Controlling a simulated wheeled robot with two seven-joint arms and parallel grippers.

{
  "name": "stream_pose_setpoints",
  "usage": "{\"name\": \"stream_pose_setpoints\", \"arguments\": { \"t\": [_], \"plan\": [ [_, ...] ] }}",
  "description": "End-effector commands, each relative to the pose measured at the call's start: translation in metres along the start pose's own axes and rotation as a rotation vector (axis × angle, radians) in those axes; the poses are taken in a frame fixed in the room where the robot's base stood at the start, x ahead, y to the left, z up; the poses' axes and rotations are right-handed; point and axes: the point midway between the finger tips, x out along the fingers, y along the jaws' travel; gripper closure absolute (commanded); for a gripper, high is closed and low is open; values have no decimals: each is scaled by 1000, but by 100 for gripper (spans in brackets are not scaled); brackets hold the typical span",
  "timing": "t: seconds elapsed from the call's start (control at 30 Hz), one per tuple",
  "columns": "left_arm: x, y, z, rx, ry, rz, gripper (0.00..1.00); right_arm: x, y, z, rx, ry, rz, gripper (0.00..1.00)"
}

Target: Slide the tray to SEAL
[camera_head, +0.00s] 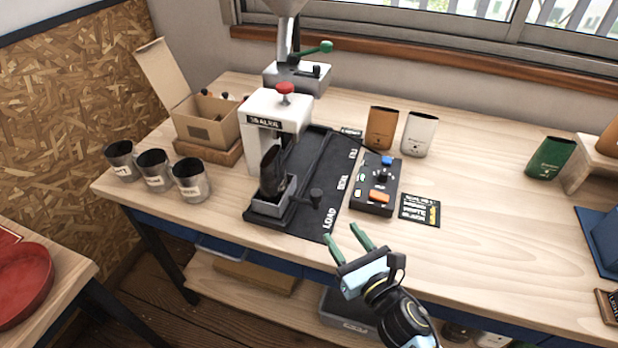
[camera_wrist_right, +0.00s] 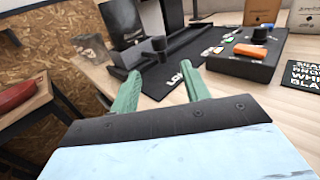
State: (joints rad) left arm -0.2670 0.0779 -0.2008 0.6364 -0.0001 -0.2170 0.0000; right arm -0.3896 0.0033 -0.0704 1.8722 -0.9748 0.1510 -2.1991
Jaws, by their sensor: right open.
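The small grey tray (camera_head: 264,207) sits at the front end of the black mat (camera_head: 308,222), holding an upright dark bag (camera_head: 272,172). A black knob (camera_head: 316,194) stands just right of the tray, nearest the LOAD label (camera_head: 330,218). The SEAL label (camera_head: 343,182) is farther back along the mat's right edge. My right gripper (camera_head: 342,233) is open and empty at the table's front edge, apart from the knob. The right wrist view shows its green fingers (camera_wrist_right: 162,78) spread, with the knob (camera_wrist_right: 159,44) beyond them. My left gripper is out of view.
The white sealer (camera_head: 273,122) stands over the mat behind the tray. A control box (camera_head: 378,190) with an orange button is right of the mat. Several metal cups (camera_head: 190,182) and an open carton (camera_head: 208,125) are at left. The right front table is clear.

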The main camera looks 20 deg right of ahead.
Motion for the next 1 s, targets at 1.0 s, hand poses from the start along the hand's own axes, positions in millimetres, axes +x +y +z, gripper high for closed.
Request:
{"name": "stream_pose_setpoints", "arguments": {
  "t": [1.0],
  "plan": [
    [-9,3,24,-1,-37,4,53,133,0,-1,3,1,0,53]
  ]
}}
